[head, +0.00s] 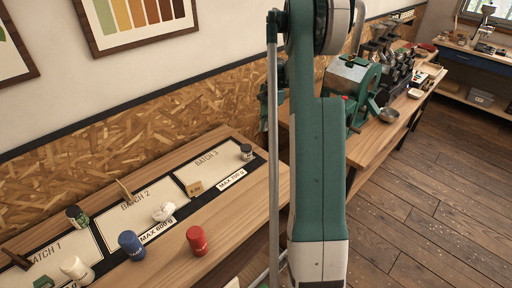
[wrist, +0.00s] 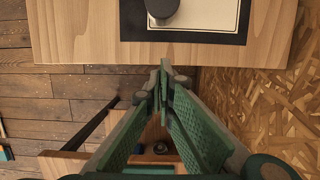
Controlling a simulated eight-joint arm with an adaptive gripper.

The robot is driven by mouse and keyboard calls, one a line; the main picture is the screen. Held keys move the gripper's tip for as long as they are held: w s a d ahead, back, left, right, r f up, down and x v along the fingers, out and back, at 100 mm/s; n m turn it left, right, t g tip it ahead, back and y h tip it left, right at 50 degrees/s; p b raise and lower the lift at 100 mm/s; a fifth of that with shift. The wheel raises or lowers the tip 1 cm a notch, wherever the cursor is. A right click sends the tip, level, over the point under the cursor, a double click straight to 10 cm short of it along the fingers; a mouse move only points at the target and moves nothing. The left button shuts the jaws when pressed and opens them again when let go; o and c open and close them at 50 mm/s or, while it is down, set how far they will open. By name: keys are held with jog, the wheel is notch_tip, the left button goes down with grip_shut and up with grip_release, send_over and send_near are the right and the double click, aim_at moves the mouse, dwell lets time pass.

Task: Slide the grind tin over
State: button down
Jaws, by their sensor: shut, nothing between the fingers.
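Several tins stand on the wooden table in the head view; I cannot tell by label which one is the grind tin. A small jar with a dark lid (head: 247,152) stands at the far end of the BATCH 3 panel. In the wrist view a dark round-topped tin (wrist: 163,8) stands on the black-bordered pale panel, cut by the top edge; it may be that same jar. My gripper (wrist: 163,84) is shut and empty, its tips just off the table's end in the picture and apart from the tin. In the head view my arm hides it.
A chipboard wall (wrist: 255,110) borders the table. A second bench holds a green machine (head: 362,95).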

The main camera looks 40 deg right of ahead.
aim_at(260, 150)
jog(key=shift+f, duration=0.1)
jog(key=x, duration=1)
jog(key=shift+a, duration=2.05)
jog(key=a+b, duration=0.4)
jog(key=a, duration=1.6)
jog(key=shift+a+b, duration=0.2)
jog(key=shift+b, duration=0.1)
jog(key=shift+d, duration=0.15)
